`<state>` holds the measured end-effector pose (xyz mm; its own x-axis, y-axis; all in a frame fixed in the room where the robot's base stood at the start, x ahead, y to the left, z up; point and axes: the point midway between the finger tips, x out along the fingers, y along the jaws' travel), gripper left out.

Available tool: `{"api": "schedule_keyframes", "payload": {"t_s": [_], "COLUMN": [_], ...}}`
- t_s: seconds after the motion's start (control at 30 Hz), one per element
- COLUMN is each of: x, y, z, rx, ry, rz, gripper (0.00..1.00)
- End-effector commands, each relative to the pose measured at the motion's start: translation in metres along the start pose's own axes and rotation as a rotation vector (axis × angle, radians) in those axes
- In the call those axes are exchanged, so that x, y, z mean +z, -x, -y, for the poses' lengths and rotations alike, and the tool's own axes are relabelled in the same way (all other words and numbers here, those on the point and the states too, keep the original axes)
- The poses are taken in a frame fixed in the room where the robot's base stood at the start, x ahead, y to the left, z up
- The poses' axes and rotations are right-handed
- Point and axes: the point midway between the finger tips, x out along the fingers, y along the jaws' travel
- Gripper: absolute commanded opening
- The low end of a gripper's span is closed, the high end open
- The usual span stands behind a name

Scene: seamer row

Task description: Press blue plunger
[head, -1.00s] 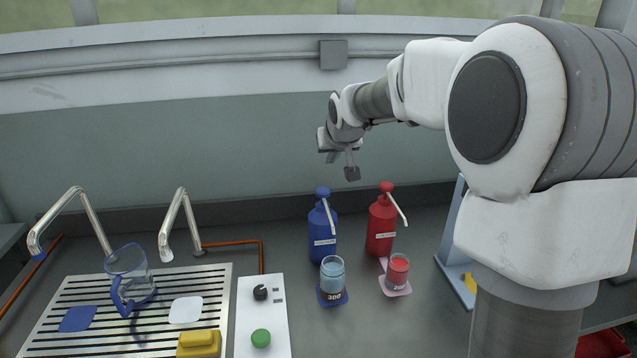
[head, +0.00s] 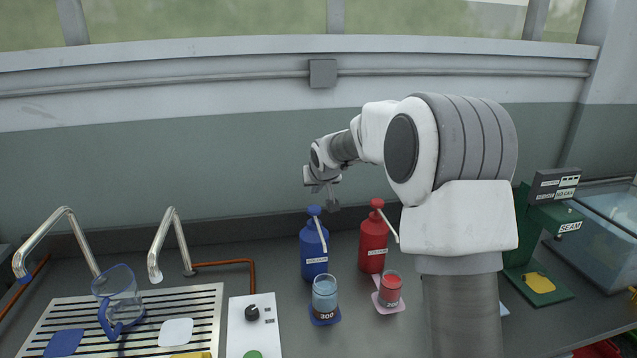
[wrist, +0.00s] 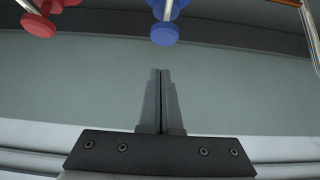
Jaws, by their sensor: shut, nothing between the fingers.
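The blue bottle (head: 313,251) stands on the counter near the wall, with its blue plunger (head: 314,211) on top and a pale spout pointing forward. My gripper (head: 329,205) is shut and empty, pointing down, close to the blue plunger's right in the head view. In the wrist view the shut fingers (wrist: 160,72) end short of the blue plunger (wrist: 165,34), with a visible gap between them. A clear cup with pale blue contents, marked 300 (head: 325,296), stands on a blue pad in front of the bottle.
A red pump bottle (head: 373,245) stands just to the right, with a red-filled cup (head: 390,288) on a pink pad before it. A slatted tray (head: 75,318) with a clear jug (head: 119,300) is at left. A green seamer (head: 535,245) stands at right.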

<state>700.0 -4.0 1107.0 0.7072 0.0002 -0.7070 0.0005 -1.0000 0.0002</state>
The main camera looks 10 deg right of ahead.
Motion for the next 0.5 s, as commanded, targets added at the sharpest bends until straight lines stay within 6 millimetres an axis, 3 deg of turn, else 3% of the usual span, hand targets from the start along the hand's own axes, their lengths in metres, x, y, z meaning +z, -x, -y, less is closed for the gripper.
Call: {"api": "schedule_keyframes", "payload": {"t_s": [0.2, 0.5], "x": [0.023, 0.028], "y": [-0.021, -0.027], "z": [0.001, 0.0], "rx": [0.0, 0.0], "ry": [0.001, -0.001], "rz": [0.002, 0.0], "gripper": [0.0, 0.0]}}
